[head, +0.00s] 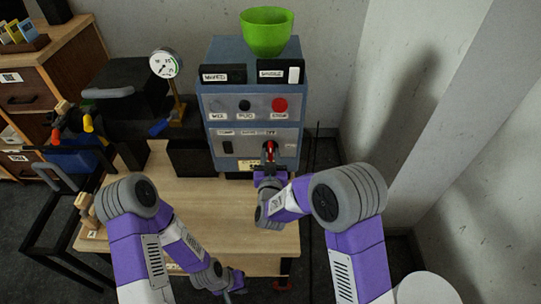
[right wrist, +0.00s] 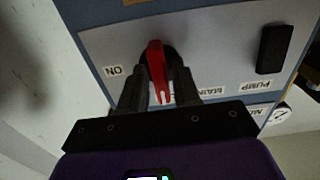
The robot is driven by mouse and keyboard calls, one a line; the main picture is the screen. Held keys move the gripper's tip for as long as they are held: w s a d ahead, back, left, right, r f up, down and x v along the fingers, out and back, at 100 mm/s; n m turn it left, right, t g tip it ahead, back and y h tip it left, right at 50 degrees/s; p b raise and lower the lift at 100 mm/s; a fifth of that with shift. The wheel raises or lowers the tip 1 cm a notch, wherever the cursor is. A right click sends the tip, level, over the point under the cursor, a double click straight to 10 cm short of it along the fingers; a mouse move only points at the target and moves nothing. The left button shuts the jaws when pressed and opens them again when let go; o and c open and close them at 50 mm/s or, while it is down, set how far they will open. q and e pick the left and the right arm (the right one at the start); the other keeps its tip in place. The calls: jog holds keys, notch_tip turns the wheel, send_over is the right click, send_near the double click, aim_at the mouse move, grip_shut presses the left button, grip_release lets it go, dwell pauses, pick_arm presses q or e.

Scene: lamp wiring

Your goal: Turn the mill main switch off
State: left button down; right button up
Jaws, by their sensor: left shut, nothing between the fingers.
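The mill (head: 252,112) is a blue-grey cabinet with a green bowl on top, at the back of the table. Its main switch is a red lever (head: 270,150) on the lower panel, partly hidden by my right gripper (head: 270,162). In the right wrist view the red lever (right wrist: 157,70) stands between the two dark fingers of my right gripper (right wrist: 163,75), near an ON label (right wrist: 113,71). Whether both fingers press on it is unclear. My left gripper (head: 234,286) is low, near the table's front edge, shut and empty, away from the mill.
A red stop button (head: 280,105) and a black knob (head: 244,105) sit on the upper panel. A black pump switch (right wrist: 274,49) is beside the lever. A gauge (head: 165,64) on a stand is left of the mill. The wooden table (head: 190,197) has clear room in front.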

jog(key=shift+o, duration=0.7)
jog(key=s+p, duration=0.1)
jog(key=s, duration=0.6)
jog(key=shift+s, duration=0.3)
